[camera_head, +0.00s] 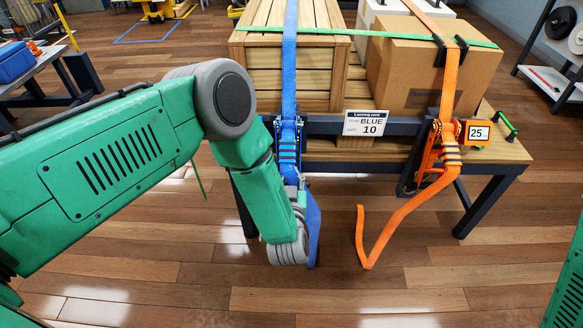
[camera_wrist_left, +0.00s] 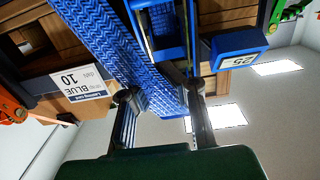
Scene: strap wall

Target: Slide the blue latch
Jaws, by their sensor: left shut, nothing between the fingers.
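The blue ratchet buckle with its latch (camera_head: 288,145) hangs on the front rail of the table, on the blue strap (camera_head: 289,70). In the left wrist view its blue frame (camera_wrist_left: 165,50) is at the top, beside the wide patterned blue webbing (camera_wrist_left: 120,50). My left gripper (camera_head: 299,184) is just below the buckle, mostly hidden by its own wrist. In the left wrist view my left gripper (camera_wrist_left: 160,103) reaches up close to the webbing and frame. It is shut and holds nothing. Whether it touches the buckle is unclear. My right gripper is out of view.
A "BLUE 10" sign (camera_head: 366,123) hangs right of the buckle. Farther right is an orange ratchet (camera_head: 434,150) with a loose orange strap tail (camera_head: 388,225) and a "25" tag (camera_head: 478,133). A wooden crate (camera_head: 263,70) and cardboard box (camera_head: 412,75) stand above. The floor in front is clear.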

